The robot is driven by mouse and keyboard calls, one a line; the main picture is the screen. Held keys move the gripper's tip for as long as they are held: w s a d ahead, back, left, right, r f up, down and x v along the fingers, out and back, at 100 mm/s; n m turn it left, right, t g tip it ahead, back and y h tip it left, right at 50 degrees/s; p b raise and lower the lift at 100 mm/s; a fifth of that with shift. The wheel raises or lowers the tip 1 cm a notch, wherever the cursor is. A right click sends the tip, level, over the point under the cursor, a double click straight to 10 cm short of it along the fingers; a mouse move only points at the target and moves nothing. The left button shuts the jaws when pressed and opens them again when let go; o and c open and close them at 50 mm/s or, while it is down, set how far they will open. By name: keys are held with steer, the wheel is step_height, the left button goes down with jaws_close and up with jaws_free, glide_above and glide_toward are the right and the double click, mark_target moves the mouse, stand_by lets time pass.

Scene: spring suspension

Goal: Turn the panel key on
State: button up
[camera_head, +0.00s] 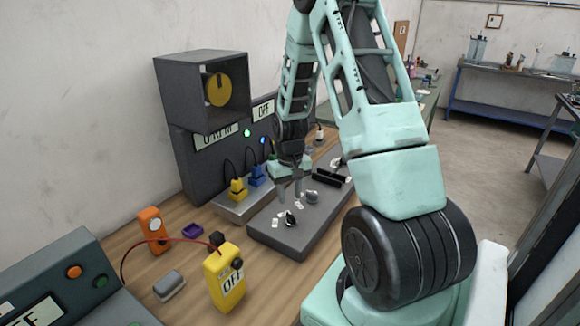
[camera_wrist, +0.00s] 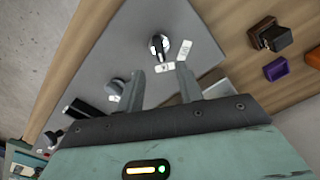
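The panel key (camera_head: 290,219) is a small black-and-silver piece on the dark grey panel (camera_head: 262,236) lying on the wooden table. In the wrist view the key (camera_wrist: 159,45) stands on the panel face, with small white labels beside it; their text is too small to read for certain. My gripper (camera_head: 289,196) points down above the panel. In the wrist view my gripper (camera_wrist: 160,69) is open and empty, its two fingers apart. The key shows just beyond the fingertips, roughly between them, and appears untouched.
A grey round knob (camera_head: 311,197) and a black bar handle (camera_head: 333,178) share the panel. Yellow and blue plugs (camera_head: 237,190) stand behind it.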

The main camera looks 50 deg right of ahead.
step_height(320, 180, up, 11)
steer(key=b, duration=0.1)
steer(key=shift+b, duration=0.3)
steer(key=shift+f, duration=0.1)
